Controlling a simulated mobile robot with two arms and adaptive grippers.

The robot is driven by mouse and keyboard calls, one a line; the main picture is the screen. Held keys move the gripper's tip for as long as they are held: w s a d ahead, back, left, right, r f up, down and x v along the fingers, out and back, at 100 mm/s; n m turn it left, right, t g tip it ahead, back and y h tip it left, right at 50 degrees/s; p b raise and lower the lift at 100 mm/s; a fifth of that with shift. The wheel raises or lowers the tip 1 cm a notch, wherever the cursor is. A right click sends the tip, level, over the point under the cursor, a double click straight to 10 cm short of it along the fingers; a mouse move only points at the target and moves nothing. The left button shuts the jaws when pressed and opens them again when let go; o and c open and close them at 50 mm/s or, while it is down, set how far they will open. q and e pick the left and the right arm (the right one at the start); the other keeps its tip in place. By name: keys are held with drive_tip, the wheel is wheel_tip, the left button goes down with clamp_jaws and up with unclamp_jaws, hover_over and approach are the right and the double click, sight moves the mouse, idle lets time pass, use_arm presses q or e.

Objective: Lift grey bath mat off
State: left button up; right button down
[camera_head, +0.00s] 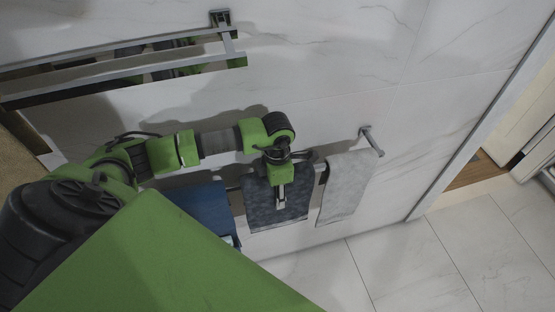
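A dark grey textile (262,213) and a light grey textile (346,188) hang side by side on a wall-mounted rail (367,134). Either could be the grey bath mat; I cannot tell which from this view. My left gripper (281,199) points down in front of the dark grey textile and covers part of its upper middle. Its fingers are small and seen from above, so I cannot tell whether they are open, shut or touching the cloth. The light grey textile hangs free to the right of the gripper. My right gripper is out of view.
A blue towel (204,207) hangs to the left of the dark grey textile, partly behind my arm. A metal double rail (180,64) is on the wall at upper left. Tiled floor (400,265) is clear at lower right, with a doorway (480,170) beyond.

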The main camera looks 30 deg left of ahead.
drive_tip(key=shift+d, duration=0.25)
